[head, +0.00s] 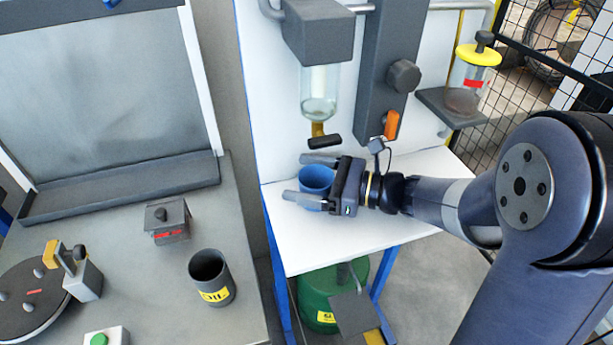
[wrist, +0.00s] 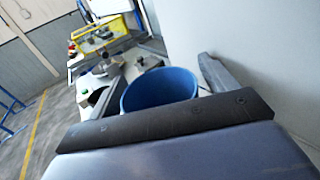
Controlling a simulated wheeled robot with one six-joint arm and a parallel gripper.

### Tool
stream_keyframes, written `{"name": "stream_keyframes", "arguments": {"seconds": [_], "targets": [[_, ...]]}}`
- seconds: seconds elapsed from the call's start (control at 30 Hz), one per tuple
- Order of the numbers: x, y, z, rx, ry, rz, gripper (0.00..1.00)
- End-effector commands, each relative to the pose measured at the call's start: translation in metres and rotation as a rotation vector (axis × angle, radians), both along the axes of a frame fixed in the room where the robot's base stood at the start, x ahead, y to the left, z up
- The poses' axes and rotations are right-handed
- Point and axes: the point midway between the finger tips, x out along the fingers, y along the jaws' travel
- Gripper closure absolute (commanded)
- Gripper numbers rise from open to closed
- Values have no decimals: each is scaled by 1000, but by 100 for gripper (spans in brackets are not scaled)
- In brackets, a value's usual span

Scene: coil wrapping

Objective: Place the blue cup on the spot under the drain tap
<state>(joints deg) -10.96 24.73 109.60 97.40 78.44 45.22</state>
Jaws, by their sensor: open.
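The blue cup (head: 316,180) stands upright on the white shelf (head: 350,225), below the glass bowl (head: 320,92) with the brass drain tap (head: 318,129) and its dark handle. My gripper (head: 305,178) is open, with one finger on each side of the cup. In the wrist view the cup (wrist: 160,90) shows its open rim between the fingers, partly hidden by the gripper body. I cannot tell whether the fingers touch it. The spot under the tap is hidden by the cup and gripper.
A grey bench at left holds a dark cup with a yellow OIL label (head: 212,278), a small grey block (head: 167,219) and a round fixture (head: 35,300). A yellow-lidded jar (head: 468,80) stands on a bracket at right. A green drum (head: 325,295) is below the shelf.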

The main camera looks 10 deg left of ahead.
Motion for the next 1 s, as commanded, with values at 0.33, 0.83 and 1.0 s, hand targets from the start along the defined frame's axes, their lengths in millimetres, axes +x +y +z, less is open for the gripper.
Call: {"name": "stream_keyframes", "arguments": {"seconds": [0.33, 0.83, 1.0], "targets": [[1, -19, 4, 1, -2, -5, 20], [-3, -103, 8, 1, -1, -4, 20], [-5, -116, 9, 1, -1, -1, 20]]}}
